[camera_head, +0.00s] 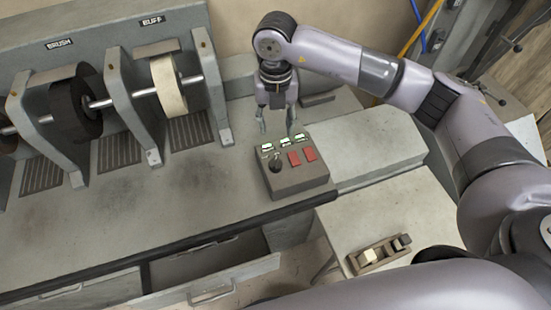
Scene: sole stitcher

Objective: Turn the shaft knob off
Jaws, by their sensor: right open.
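A grey control box (296,178) stands on the bench near its front edge. Its top carries a round black knob (275,165), two red rectangular switches (302,157) and a row of small lit labels. The knob's setting is too small to read. My right gripper (277,128) hangs just behind the box, fingers pointing down and spread apart, with nothing between them. It is apart from the knob, farther back on the bench. My left gripper is not in view.
A machine with a dark brush wheel (75,108) and a pale buff wheel (168,86) on a shaft (140,92) stands at left. A raised grey block (375,150) lies right of the box. A wooden tool (380,254) rests on the lower surface. An open drawer (215,285) juts out in front.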

